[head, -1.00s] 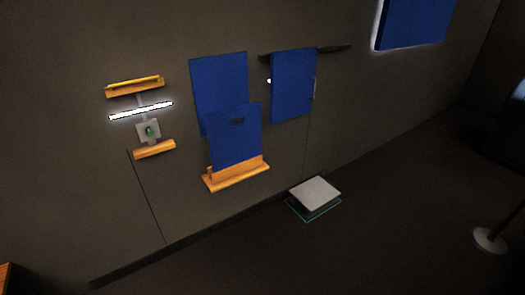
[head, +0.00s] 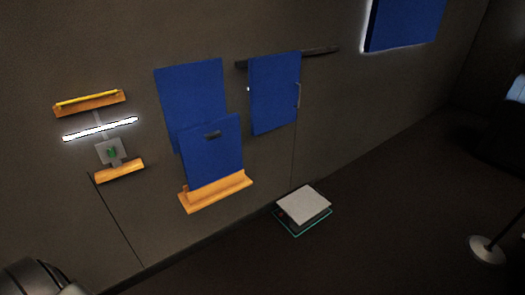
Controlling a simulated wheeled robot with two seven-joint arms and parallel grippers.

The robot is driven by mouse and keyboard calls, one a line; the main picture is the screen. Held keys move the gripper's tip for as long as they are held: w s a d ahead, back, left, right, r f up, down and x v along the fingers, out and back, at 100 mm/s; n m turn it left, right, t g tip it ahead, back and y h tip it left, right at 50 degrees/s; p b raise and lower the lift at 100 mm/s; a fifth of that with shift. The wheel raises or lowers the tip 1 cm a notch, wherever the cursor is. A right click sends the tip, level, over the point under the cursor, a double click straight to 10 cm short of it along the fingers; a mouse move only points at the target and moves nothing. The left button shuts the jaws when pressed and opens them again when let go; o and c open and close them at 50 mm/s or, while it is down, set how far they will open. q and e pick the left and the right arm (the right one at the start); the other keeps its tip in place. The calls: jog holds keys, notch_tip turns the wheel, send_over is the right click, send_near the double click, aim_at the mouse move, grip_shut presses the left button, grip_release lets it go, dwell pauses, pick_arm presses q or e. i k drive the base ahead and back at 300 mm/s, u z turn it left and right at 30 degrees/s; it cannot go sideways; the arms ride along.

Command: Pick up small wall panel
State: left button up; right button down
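Several blue panels are at the dark wall, and I cannot tell for sure which one the task means. The smallest-looking one (head: 211,158) has a dark handle slot near its top and stands on an orange ledge (head: 217,191). It overlaps a larger blue panel (head: 190,92) behind it, hiding that one's lower part. Another blue panel (head: 273,92) with a thin handle on its right edge hangs under a dark rail (head: 318,52). Neither of my grippers is in view.
A large backlit blue panel (head: 405,22) is at upper right. Left are orange shelves (head: 90,104), a white light bar (head: 100,129) and a grey box with a green button (head: 111,151). A white-topped low block (head: 303,205) sits on the floor; a round stand base (head: 487,250) is at right.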

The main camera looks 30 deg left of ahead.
aim_at(211, 152)
jog(key=z, duration=0.5)
jog(key=i, duration=1.6)
jog(key=u, duration=1.15)
jog(key=i, duration=0.65)
jog(key=u, duration=0.75)
